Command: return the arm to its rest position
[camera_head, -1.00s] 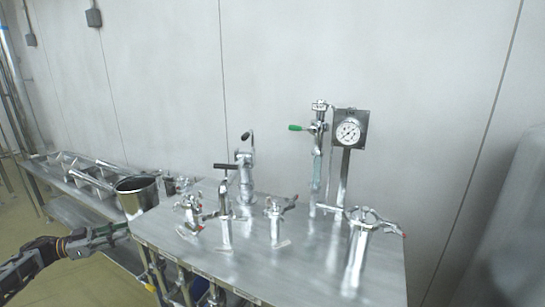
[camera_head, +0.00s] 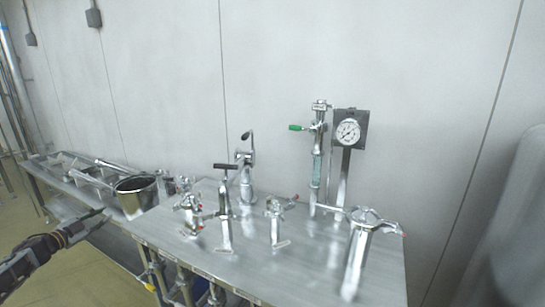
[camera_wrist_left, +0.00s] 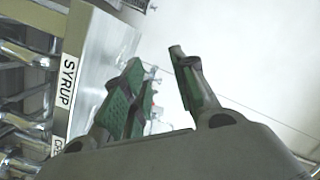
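My left arm comes in from the lower left in the head view. Its gripper (camera_head: 92,222) is over the front edge of the low metal side bench, left of and apart from the metal pot (camera_head: 136,197). In the left wrist view the green-padded fingers (camera_wrist_left: 160,75) stand apart with nothing between them, so the gripper is open and empty. My right gripper is in neither view.
A steel table (camera_head: 300,262) carries several taps and valves, and a pressure gauge (camera_head: 348,131) on a post. Pipes run beneath it. A SYRUP label (camera_wrist_left: 66,82) shows in the left wrist view. Open floor (camera_head: 85,275) lies at the lower left.

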